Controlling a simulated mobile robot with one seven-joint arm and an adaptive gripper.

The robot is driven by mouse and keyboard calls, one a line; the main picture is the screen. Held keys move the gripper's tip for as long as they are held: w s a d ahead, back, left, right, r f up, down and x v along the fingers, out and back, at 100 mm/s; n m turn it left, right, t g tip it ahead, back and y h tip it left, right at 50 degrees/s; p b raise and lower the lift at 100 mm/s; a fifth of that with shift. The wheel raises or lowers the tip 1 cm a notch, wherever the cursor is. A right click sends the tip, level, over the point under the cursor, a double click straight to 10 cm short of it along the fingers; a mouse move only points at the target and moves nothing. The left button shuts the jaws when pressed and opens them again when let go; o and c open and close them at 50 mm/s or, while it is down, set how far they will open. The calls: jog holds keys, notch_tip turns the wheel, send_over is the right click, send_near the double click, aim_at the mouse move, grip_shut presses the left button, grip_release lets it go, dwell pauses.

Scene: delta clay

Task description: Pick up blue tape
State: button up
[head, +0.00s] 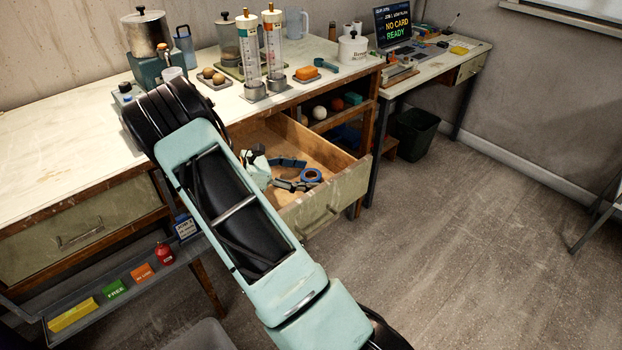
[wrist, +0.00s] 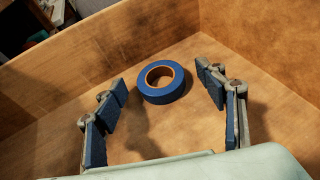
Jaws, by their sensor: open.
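The blue tape (wrist: 160,92) is a roll with a tan inner core, lying flat on the wooden floor of an open drawer (head: 347,190). The head view also shows the tape (head: 312,174) near the drawer's front right part. My gripper (wrist: 168,92) is open, its blue-padded fingers to the left and right of the tape in the wrist view, and nothing is held. In the head view my gripper (head: 289,174) is inside the drawer area, left of the tape. Whether the fingertips touch the drawer floor I cannot tell.
Drawer walls (wrist: 75,62) stand close around my gripper. A dark bin (head: 415,133) stands on the floor, which is open to the right.

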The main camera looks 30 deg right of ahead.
jog(key=shift+s+d+f, duration=0.1)
jog(key=shift+d+f, duration=0.05)
jog(key=shift+d, duration=0.2)
jog(key=c, duration=1.2)
